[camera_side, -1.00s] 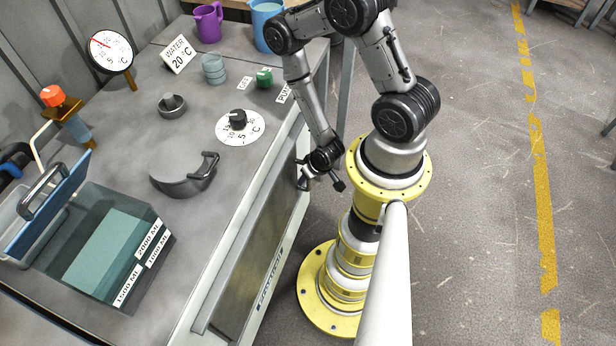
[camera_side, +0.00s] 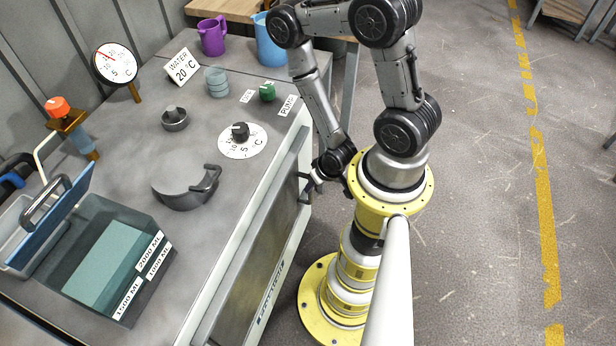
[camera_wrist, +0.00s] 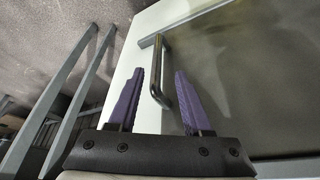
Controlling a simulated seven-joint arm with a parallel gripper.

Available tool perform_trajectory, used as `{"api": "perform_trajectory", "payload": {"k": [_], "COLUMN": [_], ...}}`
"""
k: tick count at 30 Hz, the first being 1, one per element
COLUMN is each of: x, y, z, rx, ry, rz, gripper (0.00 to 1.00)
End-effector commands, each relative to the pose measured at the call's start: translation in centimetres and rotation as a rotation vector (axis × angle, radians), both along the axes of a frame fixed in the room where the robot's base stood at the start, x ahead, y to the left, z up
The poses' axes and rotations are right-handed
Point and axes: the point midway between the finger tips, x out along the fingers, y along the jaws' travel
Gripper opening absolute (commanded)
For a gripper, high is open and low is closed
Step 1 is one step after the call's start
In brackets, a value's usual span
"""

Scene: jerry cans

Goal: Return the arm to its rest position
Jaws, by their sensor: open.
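My gripper (camera_side: 310,187) hangs low beside the cabinet front, left of my yellow base, in the side view. In the wrist view, my gripper (camera_wrist: 160,72) shows two purple fingers spread apart with nothing held between them. A black bar handle (camera_wrist: 162,78) on the cabinet door appears between and beyond the fingers. I cannot tell how far the fingers are from it. My arm is folded, with its upper links raised above the base and the forearm pointing down.
The cabinet door (camera_side: 258,245) is close to my gripper. Open floor (camera_side: 475,190) lies to the right.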

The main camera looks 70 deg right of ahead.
Motion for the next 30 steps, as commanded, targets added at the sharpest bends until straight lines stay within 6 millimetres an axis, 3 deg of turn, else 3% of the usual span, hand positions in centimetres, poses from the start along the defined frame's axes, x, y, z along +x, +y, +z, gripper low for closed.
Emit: {"api": "perform_trajectory", "payload": {"k": [10, 17, 23, 26, 27, 30], "x": [0.5, 1.0, 2.2, 3.7, 4.4, 5.5], "y": [-0.5, -0.1, 3.3, 5.8, 6.7, 8.2], "z": [0.8, 4.4, 10.7, 15.8, 18.4, 23.8], "rx": [-0.025, -0.011, 0.123, 0.183, 0.192, 0.184], "ry": [0.081, 0.32, 0.422, 0.381, 0.348, 0.274], "rz": [0.08, 0.348, 0.642, 0.776, 0.812, 0.84], "gripper": [0.49, 0.49, 0.49, 0.49, 0.49, 0.49]}}
